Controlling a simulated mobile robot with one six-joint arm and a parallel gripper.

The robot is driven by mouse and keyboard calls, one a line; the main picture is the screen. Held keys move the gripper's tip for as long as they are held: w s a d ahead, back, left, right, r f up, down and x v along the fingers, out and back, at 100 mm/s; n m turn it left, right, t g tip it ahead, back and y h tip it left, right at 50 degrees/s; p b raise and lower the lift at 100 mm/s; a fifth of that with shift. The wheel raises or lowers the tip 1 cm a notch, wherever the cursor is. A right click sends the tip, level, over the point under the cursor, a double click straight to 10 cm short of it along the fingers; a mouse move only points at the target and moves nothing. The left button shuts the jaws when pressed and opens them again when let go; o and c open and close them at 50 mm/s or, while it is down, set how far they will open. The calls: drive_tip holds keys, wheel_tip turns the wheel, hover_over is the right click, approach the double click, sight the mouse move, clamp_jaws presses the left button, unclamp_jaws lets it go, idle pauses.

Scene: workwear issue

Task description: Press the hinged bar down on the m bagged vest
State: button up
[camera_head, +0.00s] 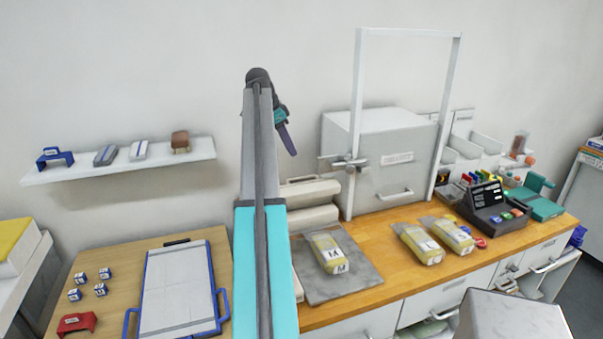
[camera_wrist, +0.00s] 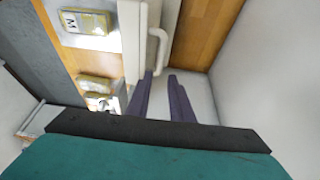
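The M bagged vest (camera_head: 326,248) is a yellow pack with white M labels, lying on a grey mat (camera_head: 352,287). Behind it stands a cream sealer with a long bar (camera_head: 310,191) over a lower body. In the wrist view the vest (camera_wrist: 88,22) is at the upper left, beside the long cream bar (camera_wrist: 131,40) with its white handle (camera_wrist: 158,48). My gripper (camera_head: 289,140) is raised above and behind the sealer, apart from the vest. In the wrist view its two purple fingers (camera_wrist: 160,76) are apart with nothing between them. Whether they touch the handle is unclear.
A grey cabinet (camera_head: 372,150) and a tall white frame (camera_head: 357,110) stand right of the sealer. Two more yellow bags (camera_head: 418,243) (camera_head: 450,234) lie on the wooden counter. A blue-edged board (camera_head: 178,290) is at left, below a wall shelf (camera_head: 120,166).

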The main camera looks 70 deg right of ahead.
drive_tip(key=p+x, duration=0.3)
drive_tip(key=x, duration=0.8)
drive_tip(key=shift+f, duration=0.3)
